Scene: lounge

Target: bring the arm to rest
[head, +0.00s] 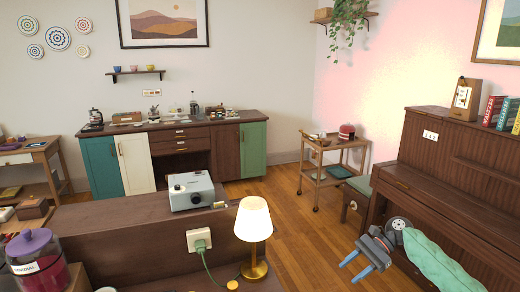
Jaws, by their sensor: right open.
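My right gripper (352,272) is at the lower right in the head view. Its two blue fingers are spread apart and point down and to the left. Nothing shows between them. It is in front of the dark wooden piano (430,185), with the wooden floor visible beyond its fingers. Whether it touches anything cannot be told, but I see no contact. My left gripper is not in view.
A lamp (254,222) stands left of the gripper on a brown wooden surface, with a grey device (191,190) behind it. A wooden trolley (325,172) stands near the piano. Open floor (287,215) lies between lamp and piano. A jar (38,262) is at lower left.

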